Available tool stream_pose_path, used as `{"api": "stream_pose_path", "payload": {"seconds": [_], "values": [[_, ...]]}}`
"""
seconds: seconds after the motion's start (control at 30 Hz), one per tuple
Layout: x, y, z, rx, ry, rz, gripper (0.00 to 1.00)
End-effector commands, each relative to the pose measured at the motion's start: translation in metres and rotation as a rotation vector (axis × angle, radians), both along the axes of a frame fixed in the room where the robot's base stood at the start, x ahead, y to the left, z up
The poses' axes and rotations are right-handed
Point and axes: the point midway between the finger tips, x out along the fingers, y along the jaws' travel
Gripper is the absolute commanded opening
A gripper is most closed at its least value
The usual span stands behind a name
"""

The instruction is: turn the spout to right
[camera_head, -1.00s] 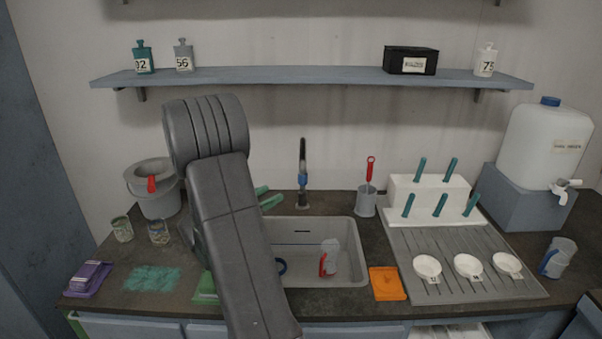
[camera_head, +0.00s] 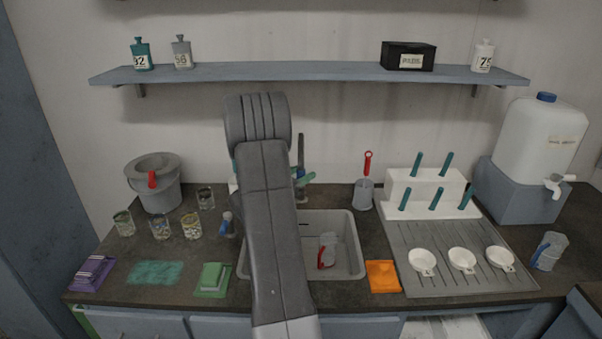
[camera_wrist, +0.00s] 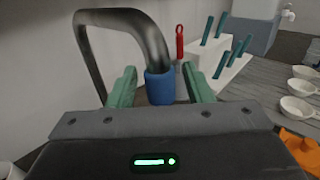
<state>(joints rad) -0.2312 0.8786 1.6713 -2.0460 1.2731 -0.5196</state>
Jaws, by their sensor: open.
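The faucet spout (camera_wrist: 118,22) is a dark curved pipe with a blue collar (camera_wrist: 160,86). In the wrist view it rises from the collar, bends left and comes down behind the left finger. My gripper (camera_wrist: 160,90) is open, with its green fingers on either side of the collar; I cannot tell whether either touches it. In the head view the spout (camera_head: 301,150) stands behind the sink, and one green fingertip shows beside it.
The sink (camera_head: 352,245) holds a clear jug with a red handle (camera_head: 327,252). A red-handled brush in a grey holder (camera_head: 363,197) and a white peg rack (camera_head: 428,190) stand to the right. A grey bucket (camera_head: 160,190) and several glass jars stand to the left.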

Motion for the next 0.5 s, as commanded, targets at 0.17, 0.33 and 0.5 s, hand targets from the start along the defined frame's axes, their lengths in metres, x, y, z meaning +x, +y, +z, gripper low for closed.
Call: {"api": "stream_pose_path", "payload": {"seconds": [0.17,0.33,0.5], "values": [[0.0003,-0.0004,-0.0002,0.0,0.0,0.0,0.46],[0.0002,-0.0004,-0.0001,0.0,0.0,0.0,0.24],[0.0001,-0.0004,-0.0001,0.0,0.0,0.0,0.0]]}}
